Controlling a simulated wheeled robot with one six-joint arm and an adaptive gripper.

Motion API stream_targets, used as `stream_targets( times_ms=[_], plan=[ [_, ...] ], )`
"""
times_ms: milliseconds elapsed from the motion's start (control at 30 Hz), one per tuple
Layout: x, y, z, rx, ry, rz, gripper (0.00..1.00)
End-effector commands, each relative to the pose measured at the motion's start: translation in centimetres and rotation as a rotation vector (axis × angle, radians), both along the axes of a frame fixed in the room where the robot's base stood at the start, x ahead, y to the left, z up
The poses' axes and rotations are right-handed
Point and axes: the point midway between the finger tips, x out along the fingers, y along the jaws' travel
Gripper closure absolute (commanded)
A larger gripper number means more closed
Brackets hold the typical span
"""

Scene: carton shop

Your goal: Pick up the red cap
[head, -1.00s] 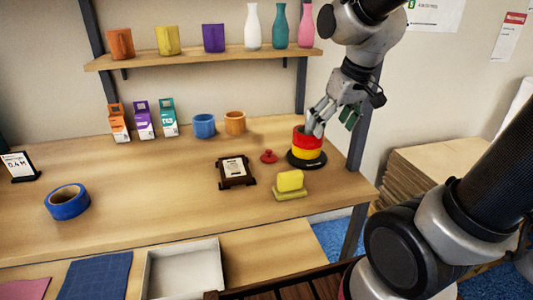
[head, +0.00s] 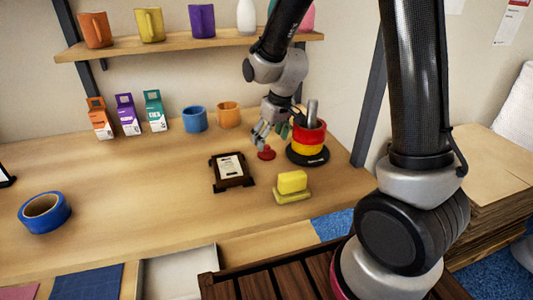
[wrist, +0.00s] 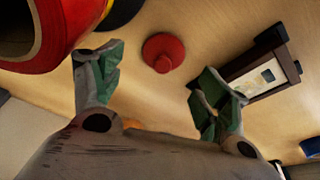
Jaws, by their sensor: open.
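In the wrist view the red cap (wrist: 163,52) shows between and beyond the two fingertips, apart from both. My gripper (head: 267,137) is open and empty just above and behind the cap in the head view. In the wrist view my gripper (wrist: 157,85) has its green-padded fingers spread wide.
A yellow sponge (head: 292,183) lies in front. Blue (head: 195,119) and orange (head: 229,115) cups stand behind.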

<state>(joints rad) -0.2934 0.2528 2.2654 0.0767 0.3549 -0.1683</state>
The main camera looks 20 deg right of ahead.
Motion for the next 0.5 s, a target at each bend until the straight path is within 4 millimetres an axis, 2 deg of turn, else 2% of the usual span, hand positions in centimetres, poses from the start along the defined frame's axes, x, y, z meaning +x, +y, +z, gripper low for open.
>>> stream_targets(
  times_ms=[233, 500],
  plan=[
    [0.8, 0.7, -3.7, -0.001, 0.003, 0.000, 0.24],
    [1.1, 0.8, -4.5, 0.001, -0.001, -0.001, 0.24]
  ],
)
